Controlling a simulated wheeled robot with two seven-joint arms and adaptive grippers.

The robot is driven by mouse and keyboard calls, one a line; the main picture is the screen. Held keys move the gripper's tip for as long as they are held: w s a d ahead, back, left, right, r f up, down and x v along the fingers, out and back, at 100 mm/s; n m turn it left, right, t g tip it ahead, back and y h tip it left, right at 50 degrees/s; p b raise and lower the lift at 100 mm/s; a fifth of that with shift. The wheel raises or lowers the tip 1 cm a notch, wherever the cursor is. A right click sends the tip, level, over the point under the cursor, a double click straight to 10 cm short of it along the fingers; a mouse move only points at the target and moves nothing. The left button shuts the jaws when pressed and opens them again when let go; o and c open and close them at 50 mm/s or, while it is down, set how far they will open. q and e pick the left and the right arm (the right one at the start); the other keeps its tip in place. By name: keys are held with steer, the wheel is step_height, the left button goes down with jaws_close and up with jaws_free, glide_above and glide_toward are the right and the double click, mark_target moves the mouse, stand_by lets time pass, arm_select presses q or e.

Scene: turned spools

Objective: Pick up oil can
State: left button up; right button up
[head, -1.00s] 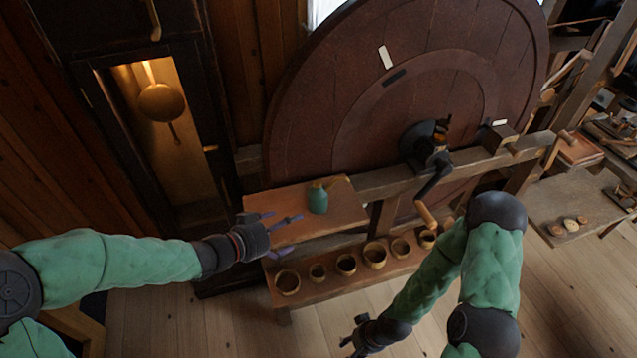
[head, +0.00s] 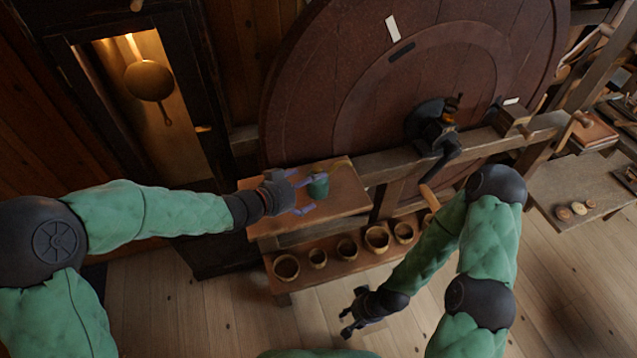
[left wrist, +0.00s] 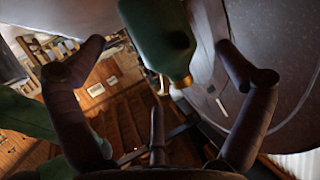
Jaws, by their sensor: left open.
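The green oil can (head: 318,187) with its brass spout stands on a small wooden shelf (head: 345,199) in front of the big round wheel. My left gripper (head: 309,190) is open, with its purple fingers reaching to either side of the can. In the left wrist view the can (left wrist: 160,35) shows large at the top, between the spread fingers (left wrist: 160,75). No finger visibly touches it there. My right gripper (head: 348,317) hangs low over the floor, away from the can; its fingers look spread, with nothing between them.
Below the shelf, a lower board (head: 325,268) carries a row of several round wooden cups. The large dark-red wheel (head: 400,75) with a crank (head: 437,165) stands close behind. A tall clock case with a brass pendulum (head: 149,80) stands at left. Wooden floor lies open in front.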

mark_target(314, 184)
arm_select(q)
steer(key=x, duration=0.3)
steer(key=shift+w+d+f+b, duration=0.1)
steer(key=shift+d+f+b, duration=0.05)
steer(key=shift+d+b, duration=0.15)
steer(key=shift+a, duration=0.1)
steer(key=c, duration=1.1)
steer(key=shift+c, duration=0.2)
